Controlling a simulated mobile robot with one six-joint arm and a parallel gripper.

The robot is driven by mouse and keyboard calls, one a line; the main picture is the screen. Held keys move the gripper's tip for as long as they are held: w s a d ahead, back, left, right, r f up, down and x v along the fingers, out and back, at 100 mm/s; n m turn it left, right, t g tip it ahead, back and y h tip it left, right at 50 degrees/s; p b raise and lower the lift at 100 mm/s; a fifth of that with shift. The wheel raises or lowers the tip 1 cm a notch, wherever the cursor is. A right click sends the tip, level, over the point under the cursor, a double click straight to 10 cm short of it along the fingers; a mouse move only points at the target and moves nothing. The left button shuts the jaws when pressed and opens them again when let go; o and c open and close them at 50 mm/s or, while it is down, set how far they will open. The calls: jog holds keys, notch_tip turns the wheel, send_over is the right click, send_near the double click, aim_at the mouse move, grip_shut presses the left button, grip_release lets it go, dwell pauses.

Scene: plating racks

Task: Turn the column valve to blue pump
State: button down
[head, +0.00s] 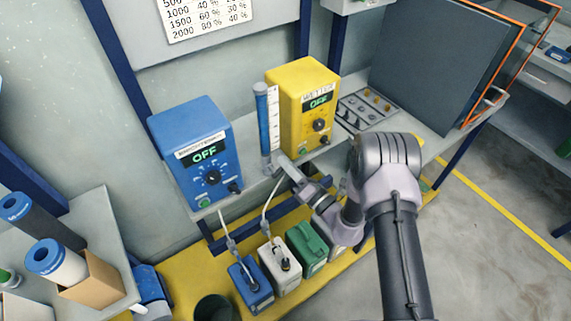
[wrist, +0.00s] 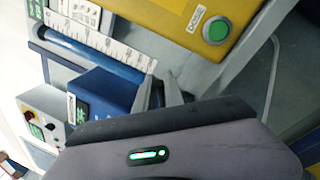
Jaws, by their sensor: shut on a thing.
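The blue pump (head: 190,150) stands on the bench at left, its green display reading OFF. The yellow pump (head: 300,105) stands to its right, also reading OFF; part of its yellow front shows in the wrist view (wrist: 195,12). Between them stands an upright blue column (head: 262,120) with a white scale; it also shows in the wrist view (wrist: 105,62). My gripper (head: 278,172) is at the column's foot, its fingers (wrist: 163,95) shut at the column's lower end, on the column valve. The valve is mostly hidden by the fingers, so I cannot tell which way it points.
Below the bench, a blue canister (head: 250,287), a white canister (head: 280,267) and a green canister (head: 307,245) stand on a yellow surface, with tubes running up. A tray of small parts (head: 366,107) lies right of the yellow pump. Open floor lies at right.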

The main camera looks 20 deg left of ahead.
jog(key=shift+f+m, duration=0.25)
jog(key=shift+m, duration=0.35)
jog(key=c, duration=1.4)
grip_release()
jog(key=shift+c, duration=0.2)
jog(key=shift+d, duration=0.1)
jog(key=p+v, duration=0.3)
jog(key=v, duration=1.4)
jog(key=shift+s, duration=0.25)
jog(key=shift+f, duration=0.1)
